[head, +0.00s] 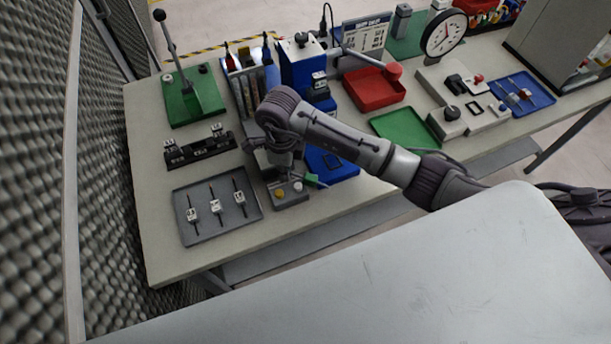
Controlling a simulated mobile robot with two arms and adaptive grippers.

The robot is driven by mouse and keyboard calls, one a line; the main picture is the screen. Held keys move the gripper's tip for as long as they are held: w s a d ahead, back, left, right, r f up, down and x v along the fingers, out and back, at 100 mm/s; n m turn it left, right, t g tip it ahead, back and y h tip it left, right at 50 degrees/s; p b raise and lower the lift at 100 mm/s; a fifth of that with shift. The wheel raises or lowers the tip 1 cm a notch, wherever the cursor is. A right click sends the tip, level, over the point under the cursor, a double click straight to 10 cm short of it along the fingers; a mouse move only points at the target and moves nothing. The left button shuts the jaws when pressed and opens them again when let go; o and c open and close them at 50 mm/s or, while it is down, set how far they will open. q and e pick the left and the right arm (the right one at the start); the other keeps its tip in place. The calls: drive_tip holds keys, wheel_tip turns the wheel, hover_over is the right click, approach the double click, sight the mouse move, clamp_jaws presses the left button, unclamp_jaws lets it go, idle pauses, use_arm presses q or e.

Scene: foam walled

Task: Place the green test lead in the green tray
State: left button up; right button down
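A small green piece (312,179), which looks like the green test lead, shows at the right edge of a small grey box with a yellow button (290,196). My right arm reaches in from the right, and its gripper (269,170) hangs down just behind and left of that box. The fingers are dark and mostly hidden by the wrist, so I cannot tell whether they are open or touch anything. The green tray (403,130) lies flat and looks empty, to the right beyond my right forearm. My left gripper is not in view.
A grey tray with several small parts (216,234) lies at front left. A blue tray (343,170) sits right of the grey box, partly behind my arm. A red bin (374,101), a green lever press (190,107) and a dial clock (443,36) stand further back.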

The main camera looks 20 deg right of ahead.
drive_tip(key=shift+r, duration=0.1)
drive_tip(key=shift+w+r+b, duration=0.1)
drive_tip(key=shift+r+b, duration=0.3)
drive_tip(key=shift+r, duration=0.15)
wheel_tip(320, 180, up, 3)
drive_tip(key=shift+f+b, duration=0.15)
drive_tip(key=shift+b, duration=0.55)
drive_tip(key=s+d+r+b, duration=0.3)
drive_tip(key=s+d+r, duration=0.2)
drive_tip(key=d, duration=0.5)
wheel_tip(320, 180, up, 2)
drive_tip(key=shift+d+r, duration=0.1)
drive_tip(key=shift+d, duration=0.2)
drive_tip(key=shift+s, duration=0.1)
